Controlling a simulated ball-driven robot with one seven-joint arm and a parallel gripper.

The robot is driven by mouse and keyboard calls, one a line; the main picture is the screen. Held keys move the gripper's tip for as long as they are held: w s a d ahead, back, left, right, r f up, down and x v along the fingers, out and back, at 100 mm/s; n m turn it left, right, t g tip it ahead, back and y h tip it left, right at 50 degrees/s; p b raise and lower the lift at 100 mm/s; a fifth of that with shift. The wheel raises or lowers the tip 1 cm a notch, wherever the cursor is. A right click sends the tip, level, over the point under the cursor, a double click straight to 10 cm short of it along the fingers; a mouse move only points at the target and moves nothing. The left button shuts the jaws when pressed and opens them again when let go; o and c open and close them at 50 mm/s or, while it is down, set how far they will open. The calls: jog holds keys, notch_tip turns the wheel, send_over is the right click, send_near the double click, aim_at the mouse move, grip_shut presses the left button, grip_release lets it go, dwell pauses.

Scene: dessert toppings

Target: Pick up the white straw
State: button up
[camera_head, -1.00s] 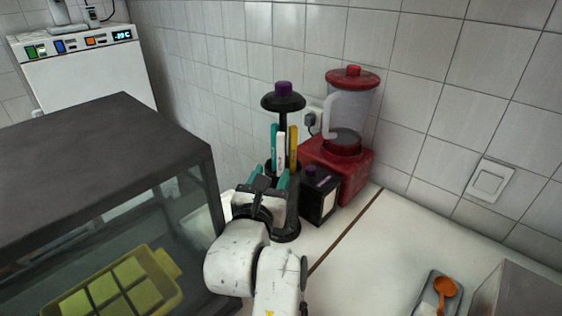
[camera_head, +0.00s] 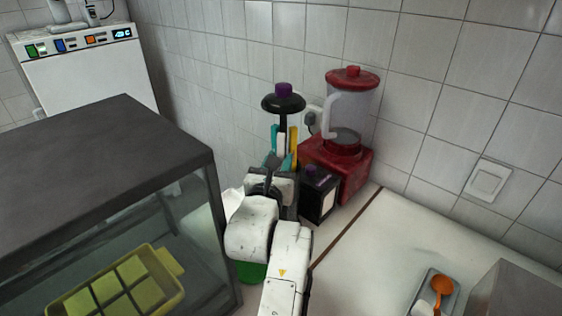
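The white straw (camera_head: 281,144) stands upright among teal and yellow straws in a holder with a black domed top and a purple knob (camera_head: 284,90), against the tiled wall. Only its upper part shows. My gripper (camera_head: 272,160) is just in front of the straws, below the black top, and overlaps their lower parts. A dark finger points up toward the straws. I cannot tell whether it touches the white straw or how far apart the fingers are. My wrist and gripper body hide most of the holder's base.
A red blender (camera_head: 342,165) and a small black box (camera_head: 319,195) stand right of the holder. A glass case (camera_head: 110,150) with a yellow tray (camera_head: 167,262) is at left. A green object (camera_head: 252,272) shows under my arm. An orange scoop (camera_head: 441,284) lies at right.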

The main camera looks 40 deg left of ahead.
grip_shut()
jog(key=shift+r, duration=0.15)
jog(key=shift+r+p, duration=0.6)
jog(key=shift+r, duration=0.15)
jog(key=shift+d+f+b, duration=0.1)
jog(key=shift+f+b, duration=0.1)
jog(key=shift+b, duration=0.45)
